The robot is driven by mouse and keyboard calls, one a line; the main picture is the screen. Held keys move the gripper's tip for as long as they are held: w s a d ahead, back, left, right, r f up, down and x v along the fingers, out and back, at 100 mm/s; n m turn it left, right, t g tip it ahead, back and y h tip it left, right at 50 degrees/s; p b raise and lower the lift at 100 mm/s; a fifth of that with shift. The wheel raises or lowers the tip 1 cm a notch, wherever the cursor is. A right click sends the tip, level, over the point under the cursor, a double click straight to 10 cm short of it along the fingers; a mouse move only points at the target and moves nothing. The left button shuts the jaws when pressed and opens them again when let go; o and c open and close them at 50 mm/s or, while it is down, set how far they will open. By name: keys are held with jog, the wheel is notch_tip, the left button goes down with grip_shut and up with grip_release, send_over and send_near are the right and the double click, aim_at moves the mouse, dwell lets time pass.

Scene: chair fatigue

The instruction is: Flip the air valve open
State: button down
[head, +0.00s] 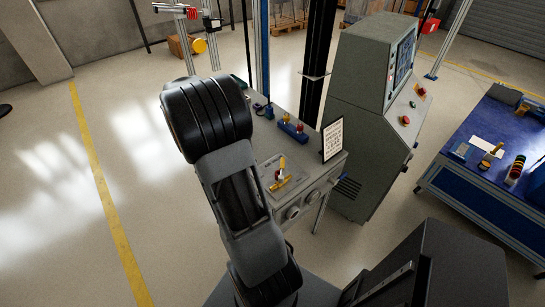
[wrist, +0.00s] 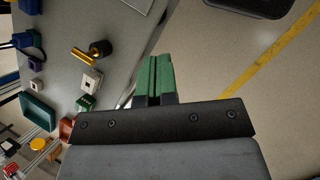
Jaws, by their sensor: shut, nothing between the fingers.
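A yellow lever with a black round end (wrist: 97,49) lies on the grey bench top in the wrist view, left of my fingers; I cannot tell for sure that it is the air valve. My gripper (wrist: 155,60) shows green fingertips, shut together and empty. They are apart from the lever, by the bench edge with the floor beyond. In the head view my arm hides the gripper and that part of the bench.
A green tray (wrist: 38,111) and a small white box (wrist: 91,81) lie left in the wrist view. A grey console (head: 365,120) stands to the right.

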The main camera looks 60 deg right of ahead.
aim_at(282, 167)
jog(key=s+d+f+g, duration=0.1)
jog(key=s+d+f, duration=0.1)
jog(key=d+f, duration=0.2)
jog(key=s+d+f+n+g+p, duration=0.1)
jog(key=s+d+f, duration=0.2)
jog(key=d+f, duration=0.1)
jog(key=s+d+f+p, duration=0.1)
jog(key=s+d+f, duration=0.2)
jog(key=d+f, duration=0.1)
jog(key=shift+s+d+f+g, duration=0.1)
jog(key=shift+d+f+g, duration=0.05)
jog(key=shift+d+g, duration=0.2)
jog(key=shift+s+d+f+p, duration=0.2)
jog(key=shift+s+d+p, duration=0.15)
jog(key=shift+s, duration=0.5)
jog(key=shift+s+d+f+p, duration=0.2)
jog(key=shift+s+d, duration=0.25)
jog(key=shift+s, duration=0.4)
